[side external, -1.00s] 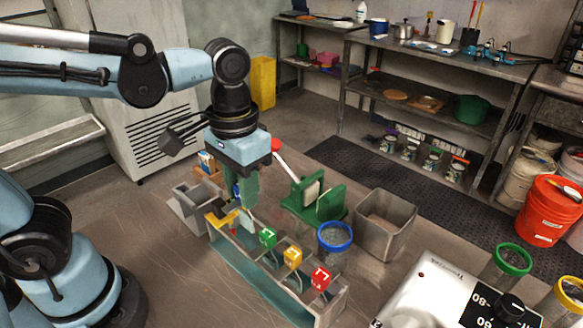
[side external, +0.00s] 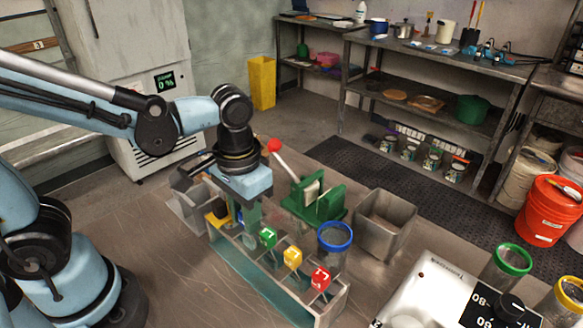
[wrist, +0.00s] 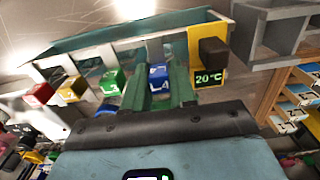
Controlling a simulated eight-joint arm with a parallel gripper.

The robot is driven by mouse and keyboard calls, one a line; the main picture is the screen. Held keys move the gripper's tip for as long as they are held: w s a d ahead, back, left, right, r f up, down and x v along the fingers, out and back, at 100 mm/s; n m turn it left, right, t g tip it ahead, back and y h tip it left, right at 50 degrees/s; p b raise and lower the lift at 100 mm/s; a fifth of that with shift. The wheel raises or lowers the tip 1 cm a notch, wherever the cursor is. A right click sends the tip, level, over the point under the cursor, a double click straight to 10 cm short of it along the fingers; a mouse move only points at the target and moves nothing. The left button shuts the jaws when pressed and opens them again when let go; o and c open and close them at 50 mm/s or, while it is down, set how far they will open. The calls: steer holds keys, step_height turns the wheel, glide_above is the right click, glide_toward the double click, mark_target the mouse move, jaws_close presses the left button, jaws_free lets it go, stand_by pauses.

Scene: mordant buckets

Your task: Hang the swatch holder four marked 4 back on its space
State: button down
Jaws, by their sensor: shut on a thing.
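My gripper (side external: 238,218) is low over the left end of the long teal-sided trough (side external: 245,262). In the wrist view its green fingers (wrist: 164,88) are shut on the blue holder four (wrist: 158,77), marked 4. In the side view the holder is mostly hidden by the fingers. I cannot tell whether it touches the trough's rim. Green holder three (side external: 268,237), yellow holder two (side external: 292,257) and red holder one (side external: 320,278) stand in a row along the trough, to the right of the gripper.
A yellow bracket with a black 20 °C display (wrist: 209,77) is close beside the fingers. A green press (side external: 315,200) with a red-knobbed lever, a blue-rimmed jar (side external: 335,238) and a grey bin (side external: 386,222) stand behind the trough. Bare table lies in front.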

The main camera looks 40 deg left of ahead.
steer(key=shift+f, duration=0.2)
steer(key=c, duration=0.8)
jaws_free()
steer(key=shift+r, duration=0.15)
steer(key=shift+r, duration=5.9)
steer(key=a+f+t, duration=0.2)
steer(key=w+a+f+t, duration=0.1)
steer(key=a+f+t, duration=0.1)
steer(key=a, duration=0.1)
steer(key=w+a+f+t, duration=0.1)
steer(key=a+f+t, duration=0.1)
steer(key=a+t, duration=0.1)
steer(key=shift+w+f, duration=0.2)
steer(key=shift+f, duration=0.2)
